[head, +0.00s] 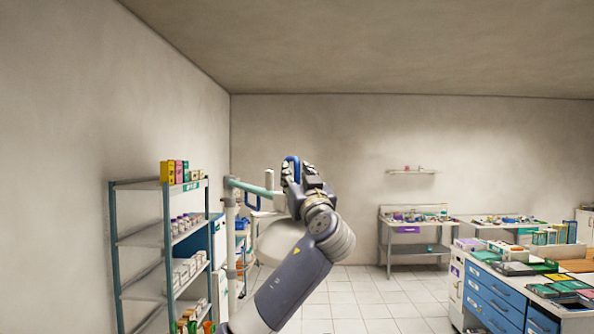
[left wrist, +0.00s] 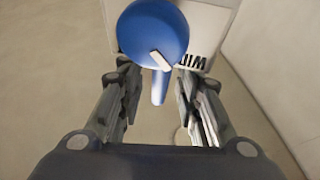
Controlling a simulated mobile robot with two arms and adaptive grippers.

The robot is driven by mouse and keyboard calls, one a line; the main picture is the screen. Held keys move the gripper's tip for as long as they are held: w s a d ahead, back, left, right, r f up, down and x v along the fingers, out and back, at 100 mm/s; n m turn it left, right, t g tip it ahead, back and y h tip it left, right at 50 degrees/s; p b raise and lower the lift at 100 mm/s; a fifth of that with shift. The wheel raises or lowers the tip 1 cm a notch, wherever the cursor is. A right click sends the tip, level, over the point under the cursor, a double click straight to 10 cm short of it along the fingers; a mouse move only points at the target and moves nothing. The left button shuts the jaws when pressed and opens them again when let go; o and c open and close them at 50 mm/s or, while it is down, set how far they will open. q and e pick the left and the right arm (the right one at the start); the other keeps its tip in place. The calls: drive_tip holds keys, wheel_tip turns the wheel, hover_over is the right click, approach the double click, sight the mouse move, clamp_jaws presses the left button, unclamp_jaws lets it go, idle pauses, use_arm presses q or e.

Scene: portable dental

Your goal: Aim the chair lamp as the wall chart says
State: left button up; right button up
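My left gripper (head: 303,176) is raised at the chair lamp, in the middle of the head view, and hides most of the lamp head. A blue handle (head: 291,166) shows at its fingertips. A teal lamp arm (head: 252,187) runs to it from a pale upright post (head: 231,235). In the left wrist view, a round blue knob (left wrist: 152,32) with a white pointer mark sits on a white panel (left wrist: 208,26) with upside-down, partly hidden lettering. My left gripper (left wrist: 157,92) has its fingers apart on either side below the knob. I see no wall chart. My right gripper is out of view.
A shelf rack (head: 150,240) with boxes and bottles stands at the left. A work table (head: 415,225) is at the back wall, under a small wall shelf (head: 412,172). A blue-drawered counter (head: 495,290) stands at the right. Tiled floor (head: 370,300) between is clear.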

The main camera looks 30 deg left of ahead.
use_arm(q)
drive_tip(key=shift+w+a, duration=0.1)
drive_tip(key=shift+w, duration=0.05)
drive_tip(key=shift+c, duration=0.2)
clamp_jaws()
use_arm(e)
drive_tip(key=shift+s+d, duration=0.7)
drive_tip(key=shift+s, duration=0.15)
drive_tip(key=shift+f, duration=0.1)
